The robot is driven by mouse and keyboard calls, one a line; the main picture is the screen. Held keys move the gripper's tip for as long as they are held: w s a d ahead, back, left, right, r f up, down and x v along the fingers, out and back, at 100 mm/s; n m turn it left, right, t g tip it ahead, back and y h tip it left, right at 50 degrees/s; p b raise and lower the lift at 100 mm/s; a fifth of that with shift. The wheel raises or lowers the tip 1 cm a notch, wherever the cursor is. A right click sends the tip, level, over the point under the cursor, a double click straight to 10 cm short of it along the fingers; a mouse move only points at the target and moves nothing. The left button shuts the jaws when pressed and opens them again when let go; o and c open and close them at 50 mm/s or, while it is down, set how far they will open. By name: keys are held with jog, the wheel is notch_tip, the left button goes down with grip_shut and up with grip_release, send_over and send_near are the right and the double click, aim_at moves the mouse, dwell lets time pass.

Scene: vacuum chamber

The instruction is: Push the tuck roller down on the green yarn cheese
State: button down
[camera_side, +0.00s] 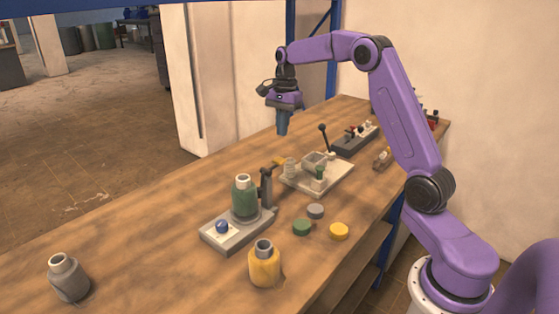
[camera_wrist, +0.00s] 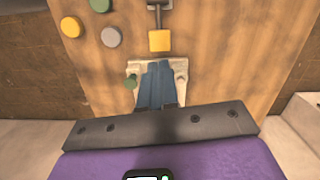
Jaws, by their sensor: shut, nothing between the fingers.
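The green yarn cheese (camera_side: 244,200) stands upright on a grey base (camera_side: 212,238) with a blue button in the side view. Behind it, a dark post (camera_side: 266,188) carries an arm with a yellow end piece (camera_side: 278,161), which looks like the tuck roller's lever. The yellow piece (camera_wrist: 160,40) also shows in the wrist view, ahead of my fingers. The cheese is outside the wrist view. My gripper (camera_side: 282,133) is shut and empty, pointing down well above the bench, beyond the post. Its blue fingers (camera_wrist: 157,70) overlap a pale fixture in the wrist view.
A pale fixture (camera_side: 300,184) with a black lever stands behind the post. A dark switch block (camera_side: 353,141) lies farther back. Green (camera_side: 301,227), grey (camera_side: 315,211) and yellow (camera_side: 339,230) discs lie right of the base. Yellow (camera_side: 264,265) and grey (camera_side: 68,278) yarn packages stand in front.

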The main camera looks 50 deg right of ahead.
aim_at(281, 159)
jog(key=shift+f, duration=0.1)
dwell(0.3)
jog(key=shift+a+f, duration=0.15)
jog(key=shift+f, duration=1.6)
jog(key=shift+a+f, duration=0.15)
jog(key=shift+f, duration=1.55)
